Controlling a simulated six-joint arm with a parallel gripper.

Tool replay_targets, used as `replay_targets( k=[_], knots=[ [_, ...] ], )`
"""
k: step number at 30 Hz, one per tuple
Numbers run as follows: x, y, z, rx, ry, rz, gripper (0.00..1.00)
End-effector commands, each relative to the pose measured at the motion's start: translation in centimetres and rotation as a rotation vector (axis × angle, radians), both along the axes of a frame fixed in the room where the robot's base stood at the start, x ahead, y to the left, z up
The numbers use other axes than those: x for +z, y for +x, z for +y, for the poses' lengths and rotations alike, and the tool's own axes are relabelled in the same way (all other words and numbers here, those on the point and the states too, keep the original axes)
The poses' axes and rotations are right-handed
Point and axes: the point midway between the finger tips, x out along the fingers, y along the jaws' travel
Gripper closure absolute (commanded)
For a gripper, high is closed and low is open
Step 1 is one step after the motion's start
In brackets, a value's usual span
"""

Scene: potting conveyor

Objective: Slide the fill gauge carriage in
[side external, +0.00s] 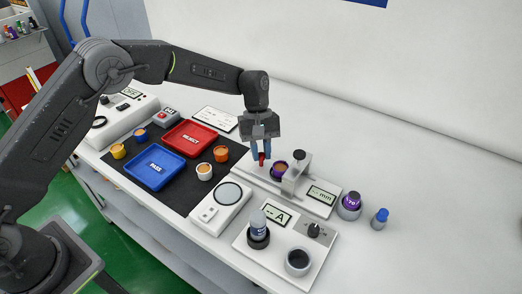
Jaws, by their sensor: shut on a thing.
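The fill gauge (323,197) is a long white base with a "mm" display at its right end. A grey bridge (292,183) with a black knob (299,155) stands over it. A purple pot (279,173) with brown fill sits just left of the bridge. My gripper (261,157) points down over the left part of the gauge, its blue fingers shut on a small red handle (262,160) beside the pot. The handle seems to belong to the carriage, whose body is mostly hidden behind the fingers and pot.
Left on a black mat are a red REJECT tray (190,138), a blue PASS tray (153,169) and several small pots. In front are a white scale (220,207) and a meter with a bottle (258,229). A purple-topped jar (350,205) and blue-capped bottle (380,219) stand right.

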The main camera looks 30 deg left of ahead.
Motion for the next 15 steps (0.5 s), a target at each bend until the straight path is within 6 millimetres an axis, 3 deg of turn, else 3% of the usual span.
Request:
replay_targets(
  k=[5,12,15],
  knots=[
    [0.0,0.0,-0.6,-0.002,-0.001,0.0,1.0],
    [0.0,0.0,-4.4,-0.003,-0.002,-0.002,1.0],
    [0.0,0.0,-5.1,0.0,-0.002,-0.001,1.0]
  ],
)
